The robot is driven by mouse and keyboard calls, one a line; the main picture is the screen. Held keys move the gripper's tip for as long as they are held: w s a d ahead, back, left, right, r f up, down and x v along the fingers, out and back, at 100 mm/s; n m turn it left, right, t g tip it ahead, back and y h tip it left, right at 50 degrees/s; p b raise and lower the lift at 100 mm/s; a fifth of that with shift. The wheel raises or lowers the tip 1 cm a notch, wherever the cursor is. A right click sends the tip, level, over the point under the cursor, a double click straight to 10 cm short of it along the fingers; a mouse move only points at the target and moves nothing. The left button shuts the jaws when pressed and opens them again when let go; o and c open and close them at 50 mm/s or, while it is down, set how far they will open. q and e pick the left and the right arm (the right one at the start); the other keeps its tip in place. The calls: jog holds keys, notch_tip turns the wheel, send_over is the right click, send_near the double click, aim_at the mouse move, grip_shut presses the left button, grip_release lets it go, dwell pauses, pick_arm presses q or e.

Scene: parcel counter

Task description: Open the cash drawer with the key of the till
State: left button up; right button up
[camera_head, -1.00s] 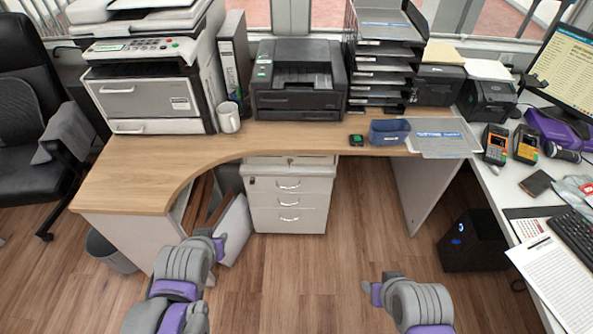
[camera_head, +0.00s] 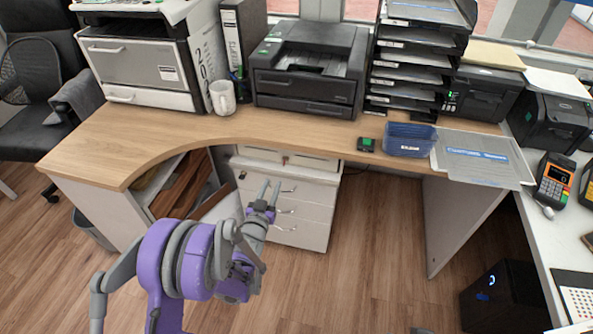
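A white drawer cabinet (camera_head: 316,222) with several silver handles stands under the desk. A slim pale drawer front (camera_head: 312,162) with a small round spot, perhaps a lock, sits above it under the desktop; it looks shut. A small dark spot (camera_head: 242,175) shows at the cabinet's upper left; I cannot tell whether it is a lock or a key. I can make out no key for certain. My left gripper (camera_head: 268,190) is in front of the cabinet, its two fingers apart with nothing seen between them. It hides part of the drawer fronts. My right gripper is out of view.
The wooden desk (camera_head: 160,138) overhangs the cabinet. Floor right of the cabinet is free. A black box (camera_head: 503,297) stands at lower right.

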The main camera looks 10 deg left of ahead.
aim_at(284, 164)
pick_arm(q)
jog(key=w+d+f+b, duration=0.1)
jog(key=w, duration=1)
jog(key=shift+f, duration=0.2)
grip_shut()
dwell(1.1)
